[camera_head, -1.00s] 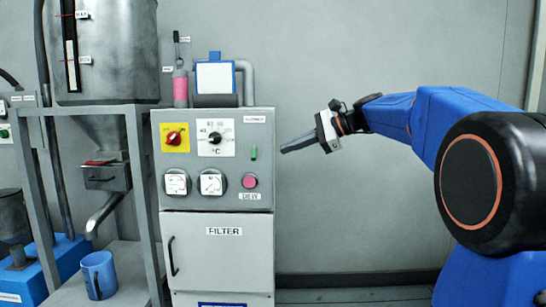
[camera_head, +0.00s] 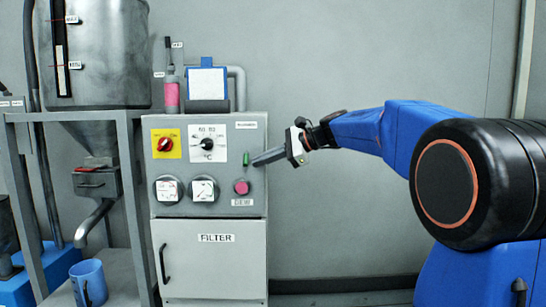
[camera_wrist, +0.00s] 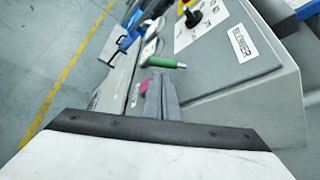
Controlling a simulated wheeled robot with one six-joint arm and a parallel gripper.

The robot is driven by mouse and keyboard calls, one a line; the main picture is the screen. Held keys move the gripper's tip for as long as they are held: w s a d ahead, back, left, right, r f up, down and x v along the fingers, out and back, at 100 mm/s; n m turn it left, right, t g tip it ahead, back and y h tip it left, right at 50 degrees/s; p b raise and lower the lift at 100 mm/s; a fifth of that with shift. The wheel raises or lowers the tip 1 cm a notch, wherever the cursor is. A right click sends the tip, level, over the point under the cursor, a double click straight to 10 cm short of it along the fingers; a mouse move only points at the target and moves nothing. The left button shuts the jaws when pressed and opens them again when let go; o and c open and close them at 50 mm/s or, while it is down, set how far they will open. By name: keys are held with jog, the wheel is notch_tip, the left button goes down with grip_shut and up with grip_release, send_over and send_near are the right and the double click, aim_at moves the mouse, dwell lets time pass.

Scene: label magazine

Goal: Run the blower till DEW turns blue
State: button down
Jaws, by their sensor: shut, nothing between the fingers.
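The grey dryer cabinet's control panel (camera_head: 222,130) carries a small green switch lever (camera_head: 245,158) below a label reading BLOWER in the wrist view (camera_wrist: 243,42). In the head view the lever stands upright. The round DEW indicator (camera_head: 240,187) below it is pink, with a small label (camera_head: 243,202) under it. My gripper (camera_head: 256,162) is shut and empty, its tips just right of the green lever. In the wrist view the closed fingers (camera_wrist: 163,95) point at the panel close to the green lever (camera_wrist: 165,63); I cannot tell whether they touch.
A red-on-yellow rotary switch (camera_head: 165,144), a temperature dial (camera_head: 208,144) and two gauges (camera_head: 167,189) share the panel. The FILTER door (camera_head: 214,258) is below. A steel hopper (camera_head: 100,60) and blue cup (camera_head: 88,283) stand left. The wall right of the cabinet is clear.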

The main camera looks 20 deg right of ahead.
jog(key=shift+x, duration=1.2)
